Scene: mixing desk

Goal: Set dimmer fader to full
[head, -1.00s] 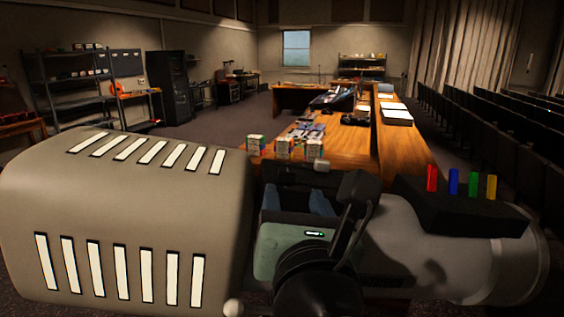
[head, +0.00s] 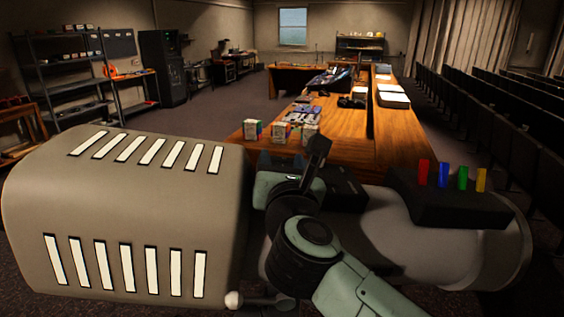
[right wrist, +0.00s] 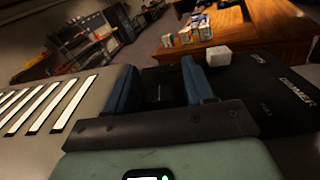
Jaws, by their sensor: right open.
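The black dimmer panel (right wrist: 268,85) has white lettering reading DIMMER and lies to the right of and beyond my right gripper in the right wrist view. A pale fader knob (right wrist: 217,56) stands on it, just right of the right finger's tip. My right gripper (right wrist: 158,64) is open, its two blue fingers apart with nothing held between them; the knob is outside them. In the head view my right gripper (head: 277,156) is over the near part of the panel (head: 345,188), and my wrist hides the knob. My left gripper is not in view.
The panel sits between a large beige vented housing (head: 125,220) at left and a grey cylinder (head: 400,235) at right. A black block (head: 450,210) with several coloured tabs stands on the cylinder. A wooden desk (head: 345,155) with small boxes (head: 285,133) lies beyond.

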